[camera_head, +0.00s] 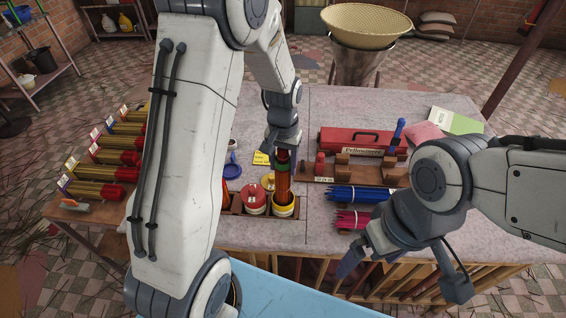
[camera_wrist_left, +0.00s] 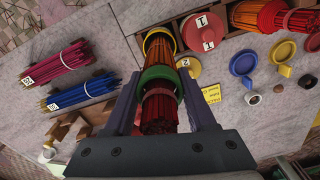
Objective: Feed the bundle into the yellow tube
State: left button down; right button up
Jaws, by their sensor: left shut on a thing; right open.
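My left gripper (camera_head: 283,150) is shut on a bundle of red sticks with a green band (camera_wrist_left: 160,82) and holds it upright over the yellow tube (camera_head: 284,210). The tube stands in a wooden rack and its yellow rim (camera_wrist_left: 157,36) shows just beyond the bundle in the left wrist view. The bundle's lower part is in line with the tube and appears to meet its mouth; how deep it sits is hidden.
A red-capped tube (camera_head: 255,198) stands close left of the yellow one. Blue (camera_head: 356,194) and pink (camera_head: 353,219) stick bundles lie to the right. A red toolbox (camera_head: 362,140) is behind. My left arm hides much of the left side.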

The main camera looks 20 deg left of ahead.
aim_at(283, 191)
dwell(0.6)
pick_arm(q)
jog(key=shift+f+b, duration=4.45)
jog(key=shift+f, duration=1.85)
jog(key=shift+r, duration=0.15)
jog(key=shift+c, duration=0.7)
grip_release()
notch_tip(283, 191, up, 8)
jog(key=p, duration=0.7)
